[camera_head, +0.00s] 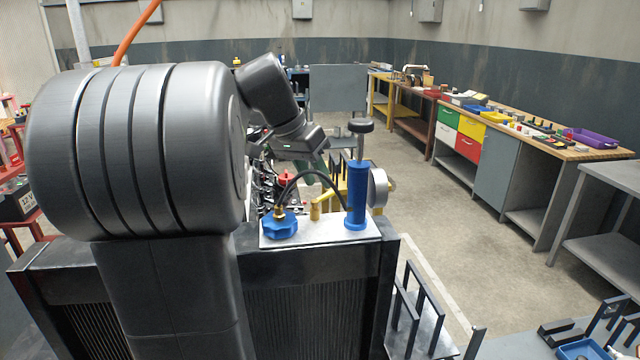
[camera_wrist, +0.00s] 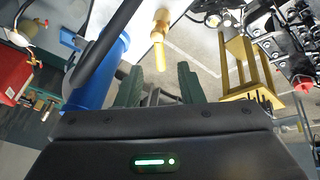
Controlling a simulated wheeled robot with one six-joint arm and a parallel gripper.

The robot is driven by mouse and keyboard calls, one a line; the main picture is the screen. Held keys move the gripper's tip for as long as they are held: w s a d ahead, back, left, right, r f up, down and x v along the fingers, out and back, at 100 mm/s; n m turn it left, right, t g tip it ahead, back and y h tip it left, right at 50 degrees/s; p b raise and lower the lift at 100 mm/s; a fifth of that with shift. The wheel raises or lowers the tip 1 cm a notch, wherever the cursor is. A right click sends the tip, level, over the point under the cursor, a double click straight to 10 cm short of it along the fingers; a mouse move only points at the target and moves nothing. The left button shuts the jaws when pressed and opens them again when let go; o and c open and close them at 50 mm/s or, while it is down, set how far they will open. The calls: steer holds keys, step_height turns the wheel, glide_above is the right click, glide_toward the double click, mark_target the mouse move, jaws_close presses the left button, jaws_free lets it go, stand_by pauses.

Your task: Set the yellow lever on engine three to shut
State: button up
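The yellow lever (camera_wrist: 160,57) sticks out of a brass valve body (camera_wrist: 160,22) on a pale plate in the wrist view. In the head view the yellow valve (camera_head: 316,210) stands on the plate (camera_head: 308,233) between a blue knob and a blue cylinder. My gripper (camera_wrist: 160,85) has two green fingers spread apart with nothing between them. The lever's tip points toward the gap between the fingers and looks apart from them. In the head view my gripper (camera_head: 317,168) hangs above and beyond the plate, partly hidden. No engine number is readable.
A yellow bracket (camera_wrist: 247,65) is right of the fingers. Open floor (camera_head: 440,215) lies right.

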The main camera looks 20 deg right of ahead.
steer(key=shift+x, duration=1.6)
steer(key=shift+c, duration=0.2)
jaws_close()
steer(key=shift+a, duration=0.1)
steer(key=n, duration=0.1)
steer(key=n+t, duration=0.1)
steer(key=n, duration=0.1)
steer(key=n+t, duration=0.1)
steer(key=n, duration=0.1)
steer(key=shift+w+a+r+y, duration=0.1)
steer(key=shift+w+a+y, duration=0.2)
steer(key=shift+a, duration=0.05)
steer(key=shift+w+a+n+t+y+p, duration=0.1)
steer(key=shift+a+n+t+y+p, duration=0.15)
steer(key=shift+n, duration=0.6)
steer(key=shift+a+n+t+y+p, duration=0.15)
steer(key=shift+n+t, duration=0.2)
steer(key=shift+n, duration=0.45)
steer(key=shift+w+a+n+t+y+p, duration=0.1)
steer(key=shift+n+t+y, duration=0.15)
steer(key=shift+n, duration=0.6)
